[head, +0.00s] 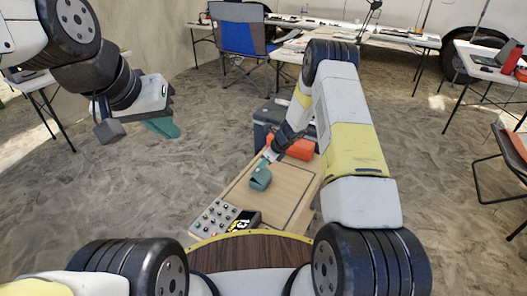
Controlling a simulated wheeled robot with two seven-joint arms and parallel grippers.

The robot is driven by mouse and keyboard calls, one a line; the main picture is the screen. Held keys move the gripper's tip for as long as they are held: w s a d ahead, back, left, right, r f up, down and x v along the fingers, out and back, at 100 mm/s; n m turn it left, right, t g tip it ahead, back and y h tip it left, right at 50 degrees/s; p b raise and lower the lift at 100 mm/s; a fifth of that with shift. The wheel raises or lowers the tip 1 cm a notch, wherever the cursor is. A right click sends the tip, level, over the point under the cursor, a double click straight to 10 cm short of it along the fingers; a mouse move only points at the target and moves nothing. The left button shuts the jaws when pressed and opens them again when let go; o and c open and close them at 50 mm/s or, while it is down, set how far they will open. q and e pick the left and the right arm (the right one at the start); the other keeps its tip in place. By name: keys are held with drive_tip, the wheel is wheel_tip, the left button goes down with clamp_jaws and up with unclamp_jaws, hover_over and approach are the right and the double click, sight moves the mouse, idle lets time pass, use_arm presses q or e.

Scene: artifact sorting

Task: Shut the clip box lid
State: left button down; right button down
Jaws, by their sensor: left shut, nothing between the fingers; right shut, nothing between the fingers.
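An orange piece (299,149), which looks like part of a box, lies at the far end of the wooden table, partly hidden by my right arm. A dark grey box (262,133) stands behind it, also partly covered. I cannot tell which of them is the clip box, nor how its lid stands. My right gripper (260,180) has teal fingers. It is shut and empty, low over the middle of the table, nearer to me than the orange piece. My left gripper (163,129), also teal-fingered, is shut and empty, held over the sand left of the table.
The wooden table (290,191) has a bare middle. A blue chair (241,38) and cluttered tables stand behind; another chair (512,150) is at right.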

sight(257, 168)
drive_tip(key=shift+w+a+f+g+h, duration=0.25)
drive_tip(key=shift+w+a+g+h, duration=0.1)
drive_tip(key=shift+a+g+h, duration=0.4)
drive_tip(key=shift+w+a+f+t, duration=0.25)
drive_tip(key=shift+w+a+f, duration=0.35)
drive_tip(key=shift+f, duration=0.15)
drive_tip(key=shift+a+f, duration=0.15)
drive_tip(key=shift+f, duration=0.2)
